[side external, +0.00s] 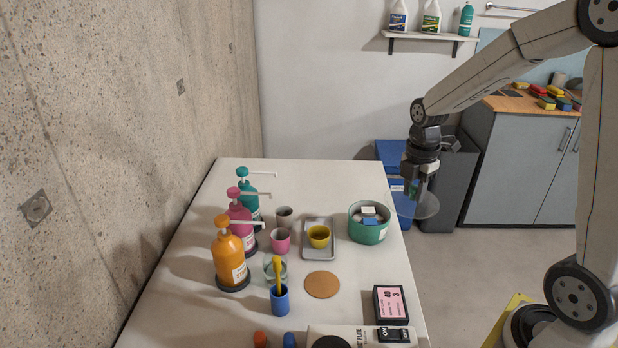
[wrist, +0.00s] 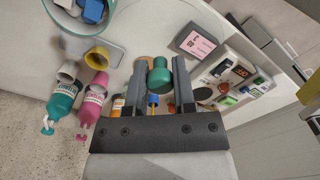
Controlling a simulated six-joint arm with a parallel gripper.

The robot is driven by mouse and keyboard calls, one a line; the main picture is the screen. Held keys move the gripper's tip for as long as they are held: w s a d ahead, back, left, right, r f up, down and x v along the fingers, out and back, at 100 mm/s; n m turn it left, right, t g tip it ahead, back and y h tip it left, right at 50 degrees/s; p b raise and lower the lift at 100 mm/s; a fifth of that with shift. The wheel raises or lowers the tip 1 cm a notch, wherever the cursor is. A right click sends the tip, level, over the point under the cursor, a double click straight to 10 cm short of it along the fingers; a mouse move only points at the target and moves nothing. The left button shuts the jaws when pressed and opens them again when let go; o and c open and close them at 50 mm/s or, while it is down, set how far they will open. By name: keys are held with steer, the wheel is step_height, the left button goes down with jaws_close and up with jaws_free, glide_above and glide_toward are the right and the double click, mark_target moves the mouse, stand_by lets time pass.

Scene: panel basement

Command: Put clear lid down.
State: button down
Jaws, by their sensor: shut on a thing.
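The clear lid (side external: 428,206) is a see-through disc below my gripper (side external: 415,190) in the side view. It is held in the air by the table's right edge, to the right of the green pot (side external: 368,235). In the wrist view my gripper (wrist: 158,66) is shut on the lid's dark green knob (wrist: 159,77); the clear disc itself is hard to make out there. The pot is open and holds blue and white blocks. It also shows at the top left of the wrist view (wrist: 66,24).
Pump bottles (side external: 229,260) stand along the table's left side. A grey tray (side external: 319,254) with a yellow cup, a blue cup (side external: 280,300), a brown round mat (side external: 322,284) and a pink-labelled box (side external: 391,304) lie on the table (side external: 300,185). Its far end is clear.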

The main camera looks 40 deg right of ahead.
steer(key=s+a+f, duration=0.6)
steer(key=s+a, duration=0.1)
steer(key=s, duration=0.2)
steer(key=shift+s, duration=0.25)
steer(key=shift+f, duration=0.1)
steer(key=shift+w+d+f, duration=0.4)
steer(key=shift+w+f, duration=1.15)
steer(key=shift+w, duration=0.65)
steer(key=shift+w+d+f, duration=0.45)
steer(key=shift+w+f, duration=1.05)
steer(key=shift+w, duration=0.75)
steer(key=shift+w+d+f, duration=0.4)
steer(key=shift+w+f, duration=1.15)
steer(key=shift+w, duration=0.65)
steer(key=shift+f, duration=0.1)
steer(key=shift+w+f, duration=0.15)
steer(key=shift+f, duration=0.05)
steer(key=shift+w+f, duration=0.1)
steer(key=shift+f, duration=1.45)
